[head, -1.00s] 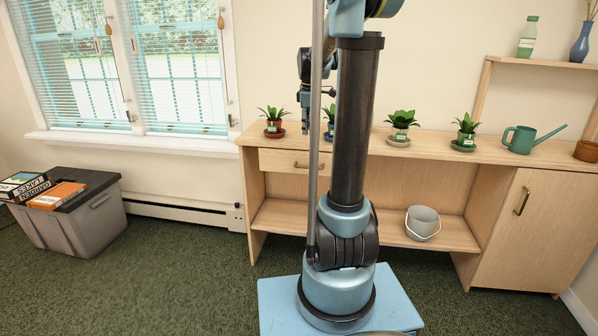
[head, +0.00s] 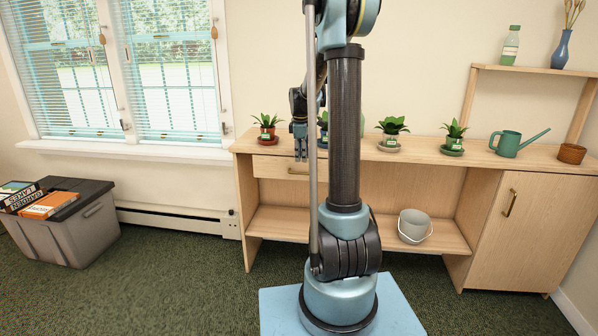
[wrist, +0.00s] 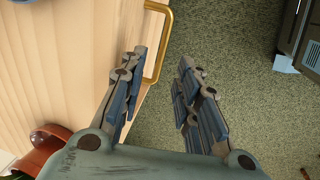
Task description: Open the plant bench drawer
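The plant bench (head: 400,152) is pale wood and stands against the wall. Its drawer (head: 270,167) is under the left part of the top and looks shut. In the wrist view the drawer's brass handle (wrist: 168,45) shows ahead of the fingertips, in the gap between them, with its near end beside the left finger. In the head view my gripper hides most of the handle. My gripper (head: 301,158) points down in front of the drawer; the wrist view shows it (wrist: 162,60) open and empty. I cannot tell if a finger touches the handle.
Potted plants, including one at the left (head: 266,128), a green watering can (head: 508,144) and a small brown pot (head: 571,154) stand on the bench top. A bucket (head: 413,226) sits on the lower shelf. A grey bin (head: 75,235) stands left; carpet between is clear.

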